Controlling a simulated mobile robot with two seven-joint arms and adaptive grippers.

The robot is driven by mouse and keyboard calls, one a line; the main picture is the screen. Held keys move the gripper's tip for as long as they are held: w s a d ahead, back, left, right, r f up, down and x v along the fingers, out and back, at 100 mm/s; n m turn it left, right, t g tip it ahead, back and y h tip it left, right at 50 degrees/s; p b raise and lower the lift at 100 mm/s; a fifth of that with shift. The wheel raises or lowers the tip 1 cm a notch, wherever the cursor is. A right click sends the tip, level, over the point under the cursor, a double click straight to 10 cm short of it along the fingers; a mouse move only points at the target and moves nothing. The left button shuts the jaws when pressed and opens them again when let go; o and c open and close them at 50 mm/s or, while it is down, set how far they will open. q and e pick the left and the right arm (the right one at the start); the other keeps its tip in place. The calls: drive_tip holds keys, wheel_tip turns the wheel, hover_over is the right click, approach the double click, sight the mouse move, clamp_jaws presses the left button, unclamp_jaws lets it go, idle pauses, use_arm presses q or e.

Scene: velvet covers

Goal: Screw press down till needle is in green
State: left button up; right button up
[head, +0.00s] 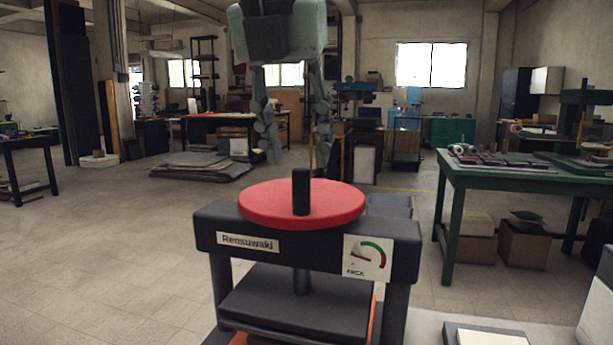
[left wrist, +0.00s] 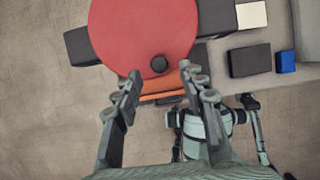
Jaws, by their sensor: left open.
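The black press (head: 222,225), labelled "Rensuwaki", stands in front of me. A dark pressing plate (head: 285,305) is below the beam. My left gripper (head: 295,150) is open and empty, pointing down above and behind the wheel. In the left wrist view its fingertips (left wrist: 162,78) are spread near the knob (left wrist: 159,63).
A green table (head: 500,178) with small items stands at the right. A dark block and pale sheet (head: 485,335) lie on the worktop at the lower right. Flat sheets (head: 200,167) are stacked on the floor behind. The floor at the left is open.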

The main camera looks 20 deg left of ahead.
sight(300, 171)
use_arm(q)
drive_tip(key=x, duration=0.6)
clamp_jaws()
idle(0.3)
